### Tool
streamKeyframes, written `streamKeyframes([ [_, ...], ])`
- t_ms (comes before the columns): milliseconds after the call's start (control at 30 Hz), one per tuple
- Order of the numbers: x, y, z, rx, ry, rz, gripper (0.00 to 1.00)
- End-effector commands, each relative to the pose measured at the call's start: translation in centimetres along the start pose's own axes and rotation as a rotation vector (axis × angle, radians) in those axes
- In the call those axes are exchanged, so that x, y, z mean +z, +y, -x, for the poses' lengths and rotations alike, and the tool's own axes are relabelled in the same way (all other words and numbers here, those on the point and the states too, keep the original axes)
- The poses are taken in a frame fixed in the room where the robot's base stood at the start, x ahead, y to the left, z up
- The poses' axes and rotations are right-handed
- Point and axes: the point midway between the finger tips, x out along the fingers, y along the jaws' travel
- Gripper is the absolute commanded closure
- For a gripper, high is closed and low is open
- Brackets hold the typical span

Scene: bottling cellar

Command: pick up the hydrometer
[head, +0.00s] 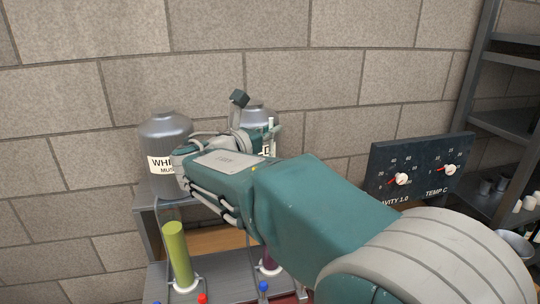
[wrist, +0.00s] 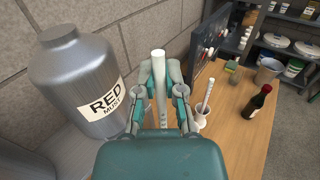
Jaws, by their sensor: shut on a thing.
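The hydrometer appears to be the slim white rod (wrist: 160,85) standing between my fingers in the wrist view. My gripper (wrist: 163,80) is shut on it, with one finger on each side. Its rounded top rises a little above the fingertips, and its lower end is hidden behind my wrist. In the head view, my gripper (head: 266,137) is partly hidden by my own arm. A short piece of the white rod (head: 271,126) shows there, in front of a metal urn.
The "RED MUST" urn (wrist: 77,82) stands close left of my gripper. On the wooden table (wrist: 235,120) are a white cup holding a rod (wrist: 206,100) and a dark bottle (wrist: 257,103). A gauge panel (head: 418,167), a "WHITE" urn (head: 164,140) and a green cylinder (head: 178,253) stand nearby.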

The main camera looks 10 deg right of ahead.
Motion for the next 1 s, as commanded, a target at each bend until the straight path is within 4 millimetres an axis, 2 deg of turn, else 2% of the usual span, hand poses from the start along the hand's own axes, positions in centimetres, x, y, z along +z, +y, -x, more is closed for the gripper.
streamKeyframes([
  [100,2.8,0.0,0.0,0.001,-0.002,-0.005,1.0],
  [600,13.3,0.1,0.0,0.001,0.0,-0.004,1.0],
  [800,16.2,0.0,0.0,0.0,-0.001,-0.002,1.0],
  [1000,17.4,0.0,0.0,0.0,0.0,0.0,1.0],
])
